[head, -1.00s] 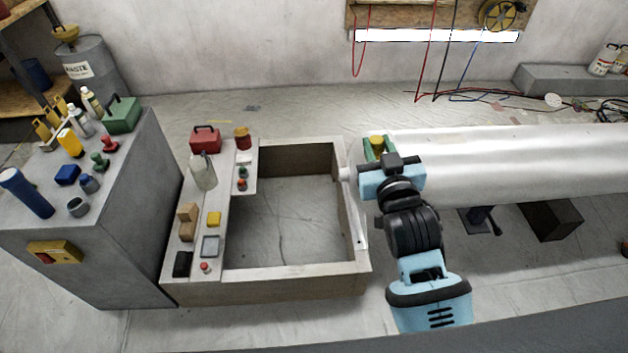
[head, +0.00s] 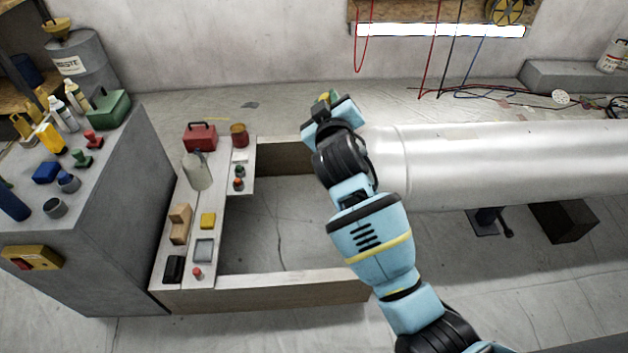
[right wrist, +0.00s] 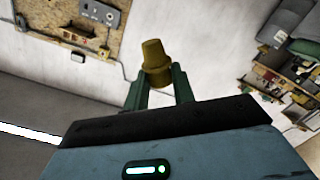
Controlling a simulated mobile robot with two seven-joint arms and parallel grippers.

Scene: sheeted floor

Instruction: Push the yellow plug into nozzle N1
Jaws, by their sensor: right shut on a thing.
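The yellow plug (right wrist: 155,62) is held between the green fingers of my right gripper (right wrist: 160,88) in the right wrist view. In the head view the plug (head: 334,95) is a small yellow spot beyond my right gripper (head: 328,100), mostly hidden by the wrist. The gripper is in the air in front of the left end of a large silver cylinder (head: 520,160). Nozzle N1 cannot be made out; my arm may hide it. My left gripper is not in view.
A wooden frame bench (head: 300,288) stands left of the cylinder, with a red toolbox (head: 200,138), a jug and small blocks on its left side. A grey cabinet (head: 110,230) covered with bottles and plugs stands farther left. Cables lie on the floor behind the cylinder.

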